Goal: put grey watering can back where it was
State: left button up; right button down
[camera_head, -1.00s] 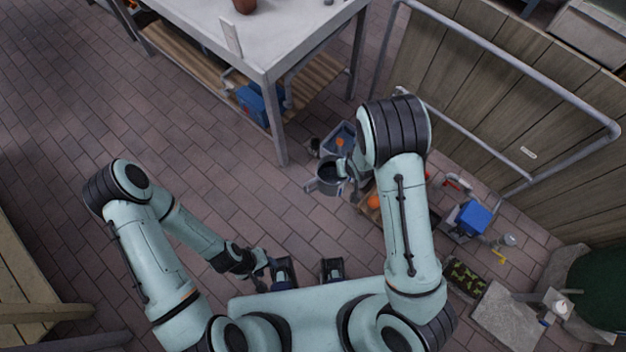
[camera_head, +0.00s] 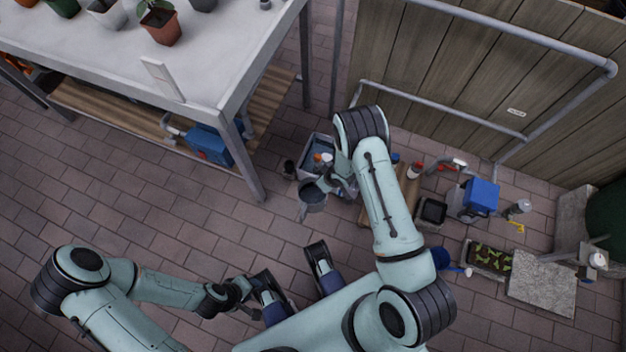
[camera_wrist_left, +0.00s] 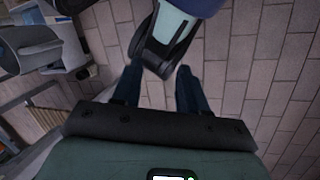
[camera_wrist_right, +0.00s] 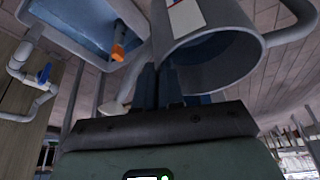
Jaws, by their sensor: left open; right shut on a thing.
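The grey watering can (camera_head: 313,197) is held in my right gripper (camera_head: 336,186) above the brick floor, in front of the grey crate. In the right wrist view the can (camera_wrist_right: 212,58) fills the top middle, tilted, with its curved handle at the right. The right gripper (camera_wrist_right: 170,85) is shut on it; the exact contact is partly hidden. My left gripper (camera_head: 256,288) is open and empty, low beside my base. In the left wrist view its fingers (camera_wrist_left: 157,88) are apart with only floor and part of my own body beyond them.
A grey crate (camera_head: 313,150) with bottles, a wooden board (camera_head: 378,207), a blue device (camera_head: 480,197) and a seedling tray (camera_head: 490,257) lie right. Brick floor is clear left.

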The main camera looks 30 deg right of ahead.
pick_arm(q)
jog(key=w+a+f+t+y+b, duration=0.1)
jog(key=w+a+f+t+b, duration=0.1)
jog(key=w+a+f+b, duration=0.2)
jog(key=w+f+b, duration=0.2)
jog(key=w+f, duration=0.2)
jog(key=w, duration=0.1)
jog(key=shift+w+a+f+n+t+y+b, duration=0.15)
jog(key=shift+a+f+n+t+y+b, duration=0.15)
jog(key=shift+a+n+t+b, duration=0.1)
pick_arm(e)
notch_tip(320, 180, down, 23)
jog(key=shift+d+r, duration=0.15)
jog(key=shift+d, duration=0.2)
